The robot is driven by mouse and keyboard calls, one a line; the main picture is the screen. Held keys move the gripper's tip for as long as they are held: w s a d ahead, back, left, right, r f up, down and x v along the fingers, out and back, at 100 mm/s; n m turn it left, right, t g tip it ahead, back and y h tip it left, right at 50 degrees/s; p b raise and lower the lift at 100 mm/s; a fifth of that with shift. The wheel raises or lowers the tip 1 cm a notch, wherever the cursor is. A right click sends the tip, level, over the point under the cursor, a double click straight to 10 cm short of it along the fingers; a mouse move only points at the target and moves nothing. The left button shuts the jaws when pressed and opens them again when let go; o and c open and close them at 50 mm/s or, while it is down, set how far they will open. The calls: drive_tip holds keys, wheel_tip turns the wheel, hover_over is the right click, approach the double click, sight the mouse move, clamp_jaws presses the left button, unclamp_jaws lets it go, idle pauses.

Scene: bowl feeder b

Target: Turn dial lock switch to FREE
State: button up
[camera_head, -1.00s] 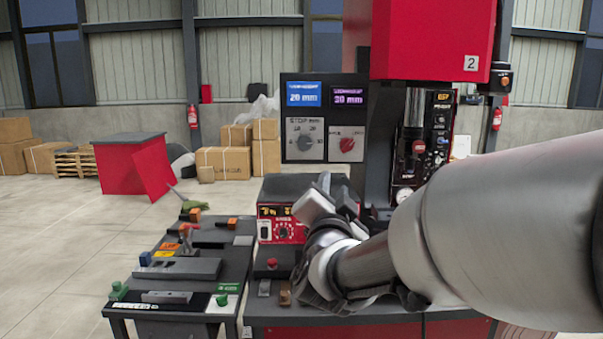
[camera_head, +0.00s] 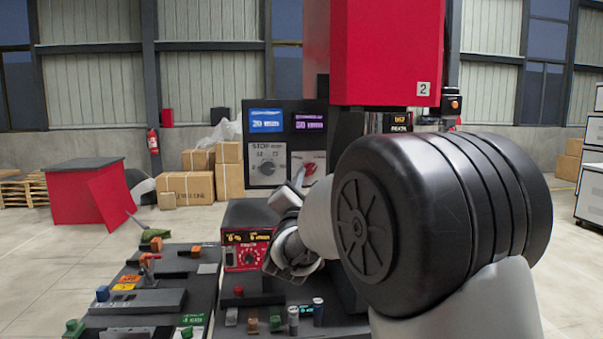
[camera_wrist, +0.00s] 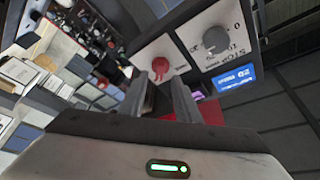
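The dial lock switch is a red round knob (camera_head: 309,168) on a light plate, at the lower right of the dark control panel (camera_head: 256,200). In the wrist view the red knob (camera_wrist: 160,69) sits just beyond my fingertips, its pointer tilted. Its labels are too small to read. My gripper (camera_head: 298,181) is just below and left of the knob in the head view and overlaps its plate. In the wrist view my gripper (camera_wrist: 166,83) has two fingers apart with an empty gap, and the knob shows past them. I cannot tell whether they touch it.
A grey STOP dial (camera_head: 267,163) is left of the red knob; in the wrist view the grey dial (camera_wrist: 215,40) is to its right. Blue (camera_head: 266,120) and purple (camera_head: 309,121) displays are above. A red-fronted control box (camera_head: 245,253) stands below. A red machine housing (camera_head: 388,50) overhangs at right.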

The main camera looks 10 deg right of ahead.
sight(310, 171)
drive_tip(key=shift+x, duration=1.95)
drive_tip(key=c, duration=0.7)
